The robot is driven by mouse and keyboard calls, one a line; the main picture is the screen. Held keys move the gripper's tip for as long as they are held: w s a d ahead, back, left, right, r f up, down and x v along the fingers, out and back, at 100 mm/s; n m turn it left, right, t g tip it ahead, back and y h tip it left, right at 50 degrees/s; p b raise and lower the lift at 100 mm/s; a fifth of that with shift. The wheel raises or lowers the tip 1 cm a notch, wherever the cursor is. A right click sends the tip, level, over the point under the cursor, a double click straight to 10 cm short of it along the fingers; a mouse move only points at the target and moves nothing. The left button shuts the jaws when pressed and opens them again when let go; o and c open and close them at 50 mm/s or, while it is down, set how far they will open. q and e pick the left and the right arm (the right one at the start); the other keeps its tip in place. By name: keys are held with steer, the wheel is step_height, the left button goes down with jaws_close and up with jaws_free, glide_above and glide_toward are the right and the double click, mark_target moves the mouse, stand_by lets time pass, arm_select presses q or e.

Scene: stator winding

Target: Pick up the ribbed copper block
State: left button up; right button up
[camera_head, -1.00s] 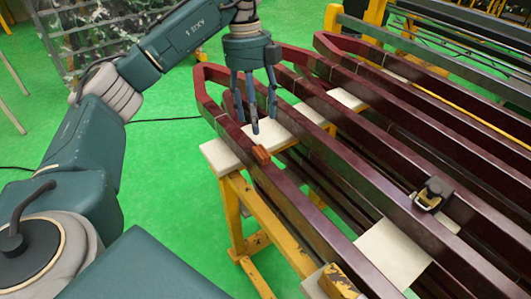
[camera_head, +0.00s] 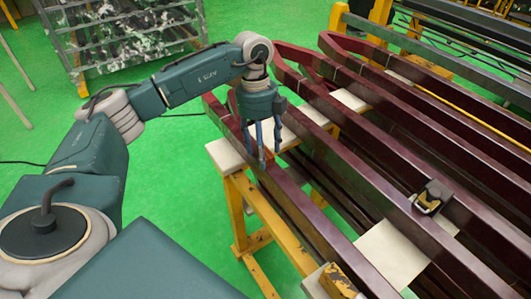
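My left gripper (camera_head: 262,150) points down over the near dark red bar, close to its far end. Its fingers are spread apart and look open. The ribbed copper block, an orange-brown piece on this bar in the earlier frame, is now hidden at or behind the fingers. I cannot tell whether the fingers touch it. My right gripper is not in view.
Several long dark red bars (camera_head: 330,225) run diagonally over a yellow trestle (camera_head: 238,210) with pale boards (camera_head: 222,156). A black and yellow device (camera_head: 432,197) sits on the bars at right. Green floor (camera_head: 175,200) is clear at left.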

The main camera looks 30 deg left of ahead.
arm_select(q)
jaws_close()
steer(key=shift+r, duration=0.1)
